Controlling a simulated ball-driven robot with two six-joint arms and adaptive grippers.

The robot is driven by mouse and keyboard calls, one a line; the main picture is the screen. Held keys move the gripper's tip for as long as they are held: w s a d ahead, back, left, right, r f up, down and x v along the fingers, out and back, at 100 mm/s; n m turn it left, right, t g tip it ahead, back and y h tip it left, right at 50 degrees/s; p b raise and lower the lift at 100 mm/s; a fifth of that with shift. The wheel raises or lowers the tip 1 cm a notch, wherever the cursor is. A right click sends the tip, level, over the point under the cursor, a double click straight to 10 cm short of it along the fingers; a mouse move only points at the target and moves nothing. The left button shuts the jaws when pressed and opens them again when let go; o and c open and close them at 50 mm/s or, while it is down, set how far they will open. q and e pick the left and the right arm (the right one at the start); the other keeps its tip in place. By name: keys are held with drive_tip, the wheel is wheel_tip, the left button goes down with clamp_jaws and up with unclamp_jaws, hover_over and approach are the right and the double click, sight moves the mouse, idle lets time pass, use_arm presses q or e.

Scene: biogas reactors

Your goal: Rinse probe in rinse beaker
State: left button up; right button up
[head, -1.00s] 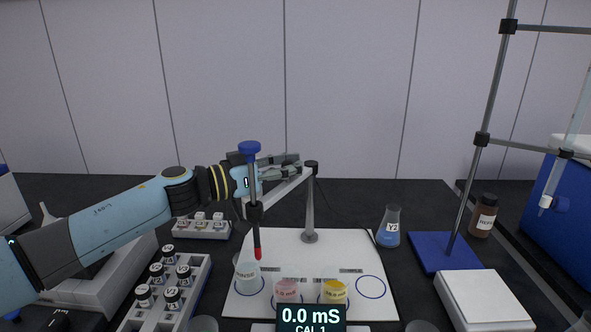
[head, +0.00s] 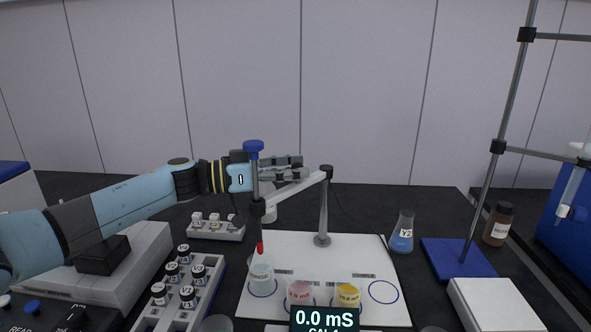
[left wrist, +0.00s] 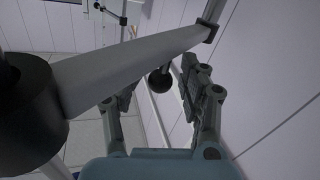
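The probe (head: 258,205) hangs upright from a jointed stand arm (head: 300,187), with a blue cap on top and a red tip below. In the head view the tip lies just above the clear rinse beaker (head: 262,280), over its middle; its depth is hard to judge. My left gripper (head: 296,168) is behind the probe and beside the stand arm, fingers pointing right. The left wrist view shows the fingers (left wrist: 155,60) apart, with the pale stand arm crossing the view and a dark cylinder at left. Contact is unclear. My right gripper is out of view.
A white board (head: 370,265) carries the stand post (head: 322,215), pink (head: 300,293) and yellow (head: 347,294) beakers and an empty ring. A vial rack (head: 210,285) is at left. A blue flask (head: 402,235) and a blue-based stand (head: 457,257) are at right.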

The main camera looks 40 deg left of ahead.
use_arm(q)
drive_tip(key=shift+w+d, duration=0.15)
drive_tip(key=shift+w, duration=0.15)
drive_tip(key=v, duration=1.2)
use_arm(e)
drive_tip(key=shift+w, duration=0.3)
use_arm(q)
drive_tip(key=shift+o, duration=0.3)
